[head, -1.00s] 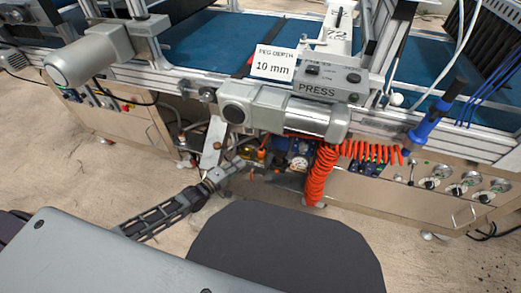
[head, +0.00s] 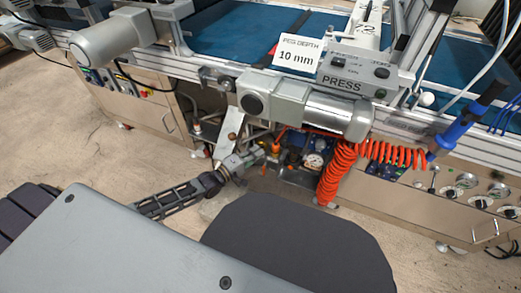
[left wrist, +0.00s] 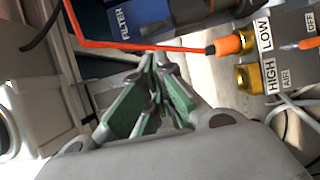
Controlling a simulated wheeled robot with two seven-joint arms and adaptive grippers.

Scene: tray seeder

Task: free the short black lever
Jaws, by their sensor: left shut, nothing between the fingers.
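I cannot make out a short black lever for sure in either view. My left gripper (head: 262,152) reaches in under the press, among the fittings below the machine's frame. In the left wrist view its green-padded fingers (left wrist: 158,62) come together at the tips, with nothing between them. An orange hose (left wrist: 140,45) runs just beyond the fingertips to an orange fitting with a dark end (left wrist: 228,45). Beside it is a grey block (left wrist: 278,45) marked LOW and HIGH, with a brass fitting (left wrist: 247,77). A blue part marked FILTER (left wrist: 125,22) is at the top. My right gripper is not in view.
The grey press motor (head: 335,115) hangs above my left gripper. A coiled orange hose (head: 335,175) and a round gauge (head: 313,160) are to its right. A cabinet with knobs (head: 470,195) stands further right. The floor at left is clear.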

